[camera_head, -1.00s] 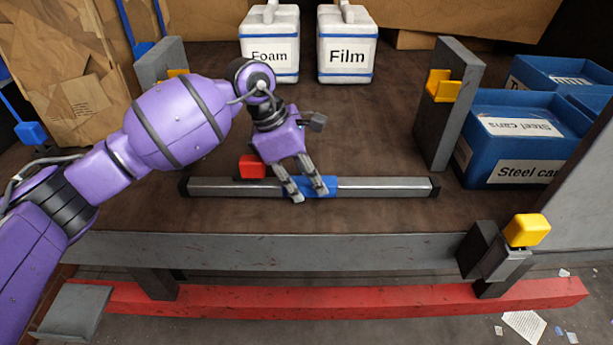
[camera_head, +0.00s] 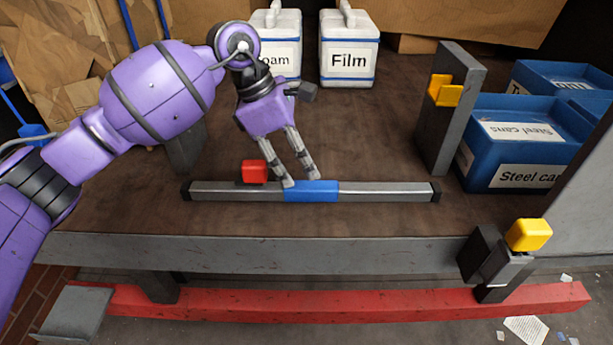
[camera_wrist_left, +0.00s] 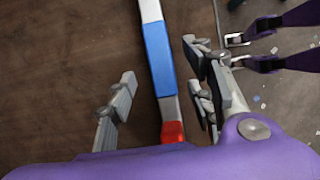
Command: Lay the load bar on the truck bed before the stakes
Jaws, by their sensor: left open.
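The load bar (camera_head: 390,190) is a long grey bar with dark ends and a blue middle band (camera_head: 312,191). It lies crosswise on the brown truck bed (camera_head: 350,135), in front of the grey stakes and apart from the right stake (camera_head: 450,145). A red block (camera_head: 254,172) sits at the bar's far side, left of the band. My left gripper (camera_head: 300,180) is open, its fingertips just above and behind the band. In the left wrist view, the bar (camera_wrist_left: 158,60) runs between the spread fingers (camera_wrist_left: 160,88). My right gripper is not seen in the head view.
Foam (camera_head: 283,25) and Film (camera_head: 348,60) containers stand at the back. Blue Steel cans bins (camera_head: 515,150) are at right. A yellow-capped post (camera_head: 528,235) stands at the bed's front edge (camera_head: 260,250). The left stake (camera_head: 186,150) is partly behind my arm.

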